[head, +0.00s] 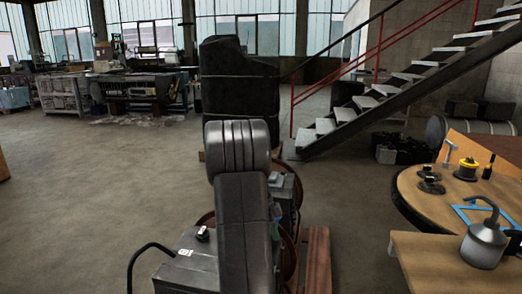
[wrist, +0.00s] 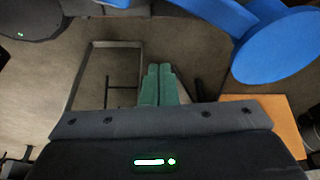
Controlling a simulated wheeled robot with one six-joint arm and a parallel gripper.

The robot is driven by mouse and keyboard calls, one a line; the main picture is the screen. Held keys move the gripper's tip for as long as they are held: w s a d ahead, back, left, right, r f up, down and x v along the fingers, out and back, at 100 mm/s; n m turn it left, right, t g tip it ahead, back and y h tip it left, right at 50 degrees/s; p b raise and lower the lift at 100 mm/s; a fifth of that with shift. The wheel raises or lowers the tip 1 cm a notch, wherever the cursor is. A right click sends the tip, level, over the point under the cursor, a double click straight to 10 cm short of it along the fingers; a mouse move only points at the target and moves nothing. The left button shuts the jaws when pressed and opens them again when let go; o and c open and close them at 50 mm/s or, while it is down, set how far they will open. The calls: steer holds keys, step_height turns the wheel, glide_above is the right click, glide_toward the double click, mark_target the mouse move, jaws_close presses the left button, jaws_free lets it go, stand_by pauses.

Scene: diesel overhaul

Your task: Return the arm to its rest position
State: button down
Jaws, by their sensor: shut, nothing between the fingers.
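My gripper (wrist: 159,72) shows in the wrist view as two green fingers side by side, shut with nothing between them. Bare floor and a thin metal frame (wrist: 72,85) lie beyond and to the left of the fingers. In the head view my dark grey arm rises in the middle of the picture, folded up close to the camera. The gripper itself cannot be made out in the head view.
A round wooden table (head: 425,199) with small parts and an oil can (head: 484,245) on a nearer bench stand at right. A dark wrapped bulk (head: 240,85) stands behind my arm. A staircase (head: 395,88) rises at back right. The left floor is open.

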steer(key=w+d+n+t+y+p, duration=0.2)
steer(key=w+d+n+p, duration=0.6)
steer(key=n+p, duration=0.6)
steer(key=shift+w+d+t+p, duration=0.3)
steer(key=shift+d+t+p, duration=0.7)
steer(key=shift+p, duration=0.25)
